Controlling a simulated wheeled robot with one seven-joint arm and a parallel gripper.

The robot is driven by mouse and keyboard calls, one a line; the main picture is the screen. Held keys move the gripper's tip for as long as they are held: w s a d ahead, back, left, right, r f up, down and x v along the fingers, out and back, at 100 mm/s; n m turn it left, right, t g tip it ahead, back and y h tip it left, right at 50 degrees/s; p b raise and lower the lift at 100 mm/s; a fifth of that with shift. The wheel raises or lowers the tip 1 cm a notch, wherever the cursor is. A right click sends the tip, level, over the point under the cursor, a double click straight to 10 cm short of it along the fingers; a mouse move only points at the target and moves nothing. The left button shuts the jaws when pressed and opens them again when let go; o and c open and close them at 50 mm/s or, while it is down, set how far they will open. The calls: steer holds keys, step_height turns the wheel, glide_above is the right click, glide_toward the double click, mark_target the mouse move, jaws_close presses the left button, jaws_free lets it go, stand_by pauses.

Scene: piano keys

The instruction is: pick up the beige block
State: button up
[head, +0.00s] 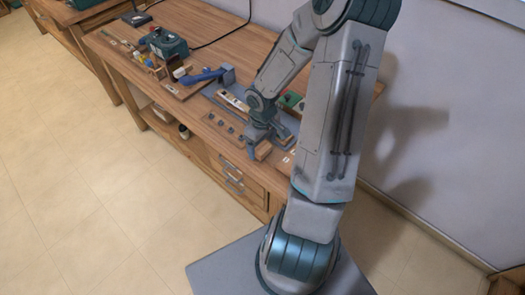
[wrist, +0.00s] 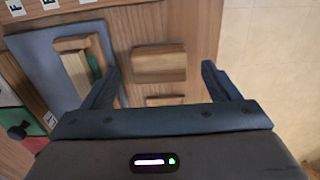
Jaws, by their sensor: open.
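My gripper (wrist: 159,63) is open, its two dark fingers spread wide. A light-brown wooden block (wrist: 158,64) shows between the fingertips in the wrist view, with a gap on both sides. A paler beige piece (wrist: 77,73) lies left of the left finger, beside a wooden bar (wrist: 76,43) on a grey mat. I cannot tell for certain which of these is the beige block. In the head view my gripper (head: 259,148) is low over the workbench's right part, close to a small wooden block (head: 264,151).
The wooden workbench (head: 195,130) also holds a blue clamp-like tool (head: 205,75), a dark green box (head: 166,43) and several small parts. Another wooden piece (wrist: 165,101) shows near my palm. Green pieces and lettered tiles lie left in the wrist view. Open floor (head: 95,190) lies in front.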

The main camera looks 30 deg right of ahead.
steer(key=shift+f, duration=1.45)
steer(key=c, duration=1.1)
steer(key=shift+r, duration=0.2)
step_height(320, 180, up, 4)
steer(key=shift+s+d+r, duration=0.1)
steer(key=shift+r, duration=0.1)
steer(key=s+r+p, duration=0.1)
steer(key=s+r, duration=0.1)
steer(key=s, duration=0.1)
steer(key=s+d+r+p, duration=0.1)
steer(key=s+r, duration=0.1)
steer(key=s, duration=0.2)
steer(key=s+d+r+p, duration=0.1)
steer(key=s+r, duration=0.1)
steer(key=s, duration=0.2)
steer(key=shift+s+d+r, duration=0.15)
